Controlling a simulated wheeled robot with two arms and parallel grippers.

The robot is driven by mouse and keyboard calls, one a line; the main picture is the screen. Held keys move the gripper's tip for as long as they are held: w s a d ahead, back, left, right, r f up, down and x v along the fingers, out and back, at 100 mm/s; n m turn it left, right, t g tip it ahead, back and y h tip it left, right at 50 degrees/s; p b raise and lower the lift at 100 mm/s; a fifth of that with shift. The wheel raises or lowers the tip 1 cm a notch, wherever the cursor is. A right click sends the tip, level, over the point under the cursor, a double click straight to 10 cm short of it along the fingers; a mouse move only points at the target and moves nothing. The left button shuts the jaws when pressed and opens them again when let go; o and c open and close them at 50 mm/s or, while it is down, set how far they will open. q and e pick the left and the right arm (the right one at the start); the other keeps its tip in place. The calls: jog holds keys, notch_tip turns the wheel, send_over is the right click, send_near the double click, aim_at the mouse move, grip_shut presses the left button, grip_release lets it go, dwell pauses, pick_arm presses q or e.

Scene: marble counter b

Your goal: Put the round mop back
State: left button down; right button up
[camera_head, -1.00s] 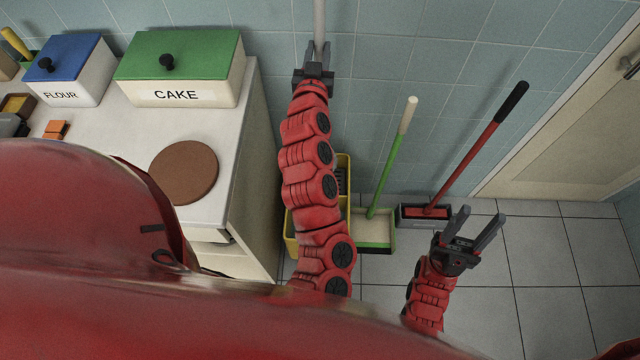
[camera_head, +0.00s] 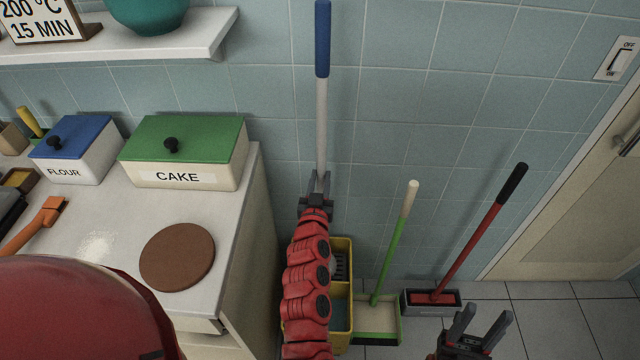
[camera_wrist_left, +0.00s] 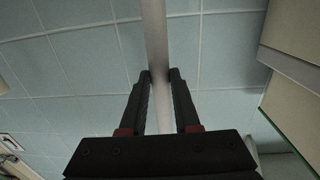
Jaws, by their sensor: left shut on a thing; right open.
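My left gripper (camera_head: 319,186) is shut on the white pole of the mop (camera_head: 321,120), which has a blue grip at its top. The pole stands about upright in front of the tiled wall. The wrist view shows the pole (camera_wrist_left: 154,40) between the two fingers (camera_wrist_left: 160,78). The mop's lower end and head are hidden behind my left arm. A yellow bucket (camera_head: 343,246) with a dark grey wringer stands on the floor beside that arm, partly covered by it. My right gripper (camera_head: 482,326) is open and empty, low at the right.
A green-handled dustpan (camera_head: 376,335) and a red broom (camera_head: 466,245) in a dark tray (camera_head: 407,301) stand along the wall, right of the bucket. The counter (camera_head: 224,215) with boxes is at the left. A shelf (camera_head: 200,35) hangs above it. A door (camera_head: 585,215) is at the right.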

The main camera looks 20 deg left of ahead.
pick_arm(q)
jog(key=shift+a+f, duration=0.15)
jog(key=shift+f, duration=0.4)
jog(key=c, duration=0.6)
grip_release()
jog(key=shift+c, duration=0.2)
